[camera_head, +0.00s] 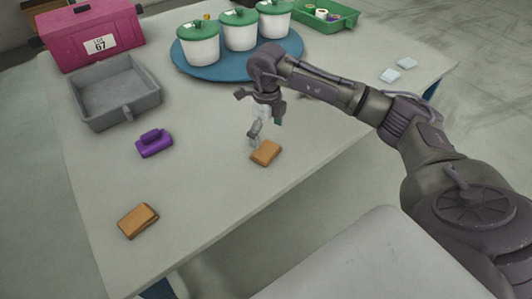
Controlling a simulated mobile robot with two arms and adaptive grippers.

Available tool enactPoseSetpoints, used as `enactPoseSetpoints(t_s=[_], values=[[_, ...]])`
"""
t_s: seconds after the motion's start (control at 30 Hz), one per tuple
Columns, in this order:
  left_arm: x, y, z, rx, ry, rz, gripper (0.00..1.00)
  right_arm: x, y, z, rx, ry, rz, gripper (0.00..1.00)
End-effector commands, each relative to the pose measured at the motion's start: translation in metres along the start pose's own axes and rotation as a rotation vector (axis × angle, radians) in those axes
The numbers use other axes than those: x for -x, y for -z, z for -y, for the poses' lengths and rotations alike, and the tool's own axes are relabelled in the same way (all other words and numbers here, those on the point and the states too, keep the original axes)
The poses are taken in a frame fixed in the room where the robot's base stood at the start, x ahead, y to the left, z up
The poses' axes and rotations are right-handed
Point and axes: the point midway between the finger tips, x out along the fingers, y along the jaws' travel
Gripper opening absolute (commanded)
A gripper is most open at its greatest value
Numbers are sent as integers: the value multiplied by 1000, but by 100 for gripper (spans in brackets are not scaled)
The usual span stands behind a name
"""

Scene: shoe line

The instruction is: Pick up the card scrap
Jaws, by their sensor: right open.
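Two flat brown-orange pieces lie on the pale table. One brown piece (265,153) lies near the table's front edge at the middle, and the other brown piece (138,220) lies at the front left. I cannot tell for certain which piece is the card scrap. My right gripper (257,134) is open and points down just above and behind the middle brown piece. Whether its fingers touch that piece is hard to tell. My left gripper is not in view.
A purple brush-like thing (154,143) and a grey tray (147,104) are at left. A pink box (72,40), white pots with green lids (199,47) on a blue round tray (295,53), and a green bin (347,17) stand behind. White pieces (391,75) lie at right.

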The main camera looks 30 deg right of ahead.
Motion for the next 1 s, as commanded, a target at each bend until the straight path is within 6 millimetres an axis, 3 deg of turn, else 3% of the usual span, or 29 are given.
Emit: enactPoseSetpoints(t_s=[0.17,0.4,0.73,0.77,1.0], values=[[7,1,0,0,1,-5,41,-14,0,-1,0,0,-1,100],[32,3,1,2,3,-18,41,-49,0,-4,0,-1,0,100],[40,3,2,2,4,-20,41,-57,0,-3,1,-1,1,100],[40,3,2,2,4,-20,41,-57,0,-4,1,-1,1,98],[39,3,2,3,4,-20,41,-56,0,-4,1,-1,1,60]])
